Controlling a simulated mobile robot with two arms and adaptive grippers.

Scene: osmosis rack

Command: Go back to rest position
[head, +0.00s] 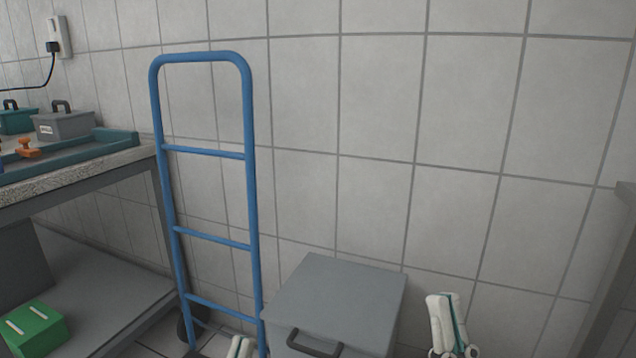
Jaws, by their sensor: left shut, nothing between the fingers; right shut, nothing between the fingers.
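My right gripper (444,300) stands at the lower right of the head view, white with a teal strip, fingers pointing up. Its fingers are together with nothing between them. It is to the right of the grey box and apart from it in the picture. My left gripper (241,344) shows only its tip at the bottom edge, in front of the blue trolley's foot. It looks shut and empty. The rest of it is cut off by the frame.
A blue hand trolley (251,170) leans upright by the tiled wall. A grey lidded box (340,290) with a dark handle stands between my grippers. At left, a bench (75,188) carries cases and a teal tray (80,152); a green box (38,328) sits on its lower shelf.

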